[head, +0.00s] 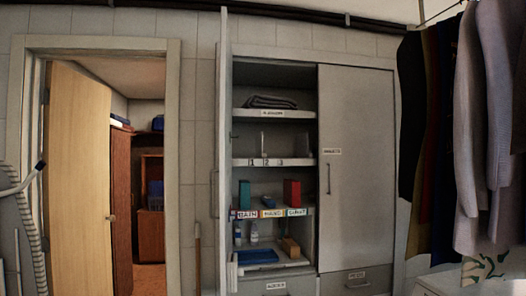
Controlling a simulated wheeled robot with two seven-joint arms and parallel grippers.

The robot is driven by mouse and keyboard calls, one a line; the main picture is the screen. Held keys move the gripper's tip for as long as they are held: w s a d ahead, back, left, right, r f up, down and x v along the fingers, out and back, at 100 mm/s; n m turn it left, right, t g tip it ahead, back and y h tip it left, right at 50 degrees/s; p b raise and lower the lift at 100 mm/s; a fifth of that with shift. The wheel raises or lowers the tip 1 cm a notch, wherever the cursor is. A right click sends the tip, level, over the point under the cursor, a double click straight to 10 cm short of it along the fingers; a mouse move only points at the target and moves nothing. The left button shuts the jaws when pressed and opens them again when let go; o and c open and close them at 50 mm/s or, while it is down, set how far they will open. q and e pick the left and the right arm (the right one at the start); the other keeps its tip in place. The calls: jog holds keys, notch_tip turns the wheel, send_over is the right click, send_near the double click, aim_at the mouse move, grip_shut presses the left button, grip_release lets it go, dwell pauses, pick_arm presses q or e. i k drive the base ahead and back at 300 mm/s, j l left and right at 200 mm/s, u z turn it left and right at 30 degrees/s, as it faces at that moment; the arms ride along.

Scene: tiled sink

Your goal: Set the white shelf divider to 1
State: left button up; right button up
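The white shelf divider (262,140) is a thin upright piece on the second shelf of the open grey cabinet. The front edge of this shelf (296,162) carries the labels 1 (251,162), 2 (266,162) and 3 (281,162), from left to right. The divider's top stands above the label strip, between 1 and 2 and closer to 2. It is small, so its exact slot is hard to tell. Neither of my grippers shows in the head view.
The cabinet's left door (222,150) stands open; its right door (353,165) is shut. Folded dark cloth (270,102) lies above. Boxes (292,192) and bottles stand below. Clothes (480,120) hang at right. A doorway with an ajar wooden door (80,180) and a corrugated hose (33,230) are at left.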

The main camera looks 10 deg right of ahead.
aim_at(260, 153)
jog(key=i+z, duration=0.1)
jog(key=i, duration=0.55)
jog(key=i+j+z, duration=0.1)
jog(key=i, duration=0.55)
jog(key=i+j+z, duration=0.1)
jog(key=i, duration=0.55)
jog(key=i+j, duration=0.25)
jog(key=i, duration=0.4)
jog(key=l+z, duration=0.05)
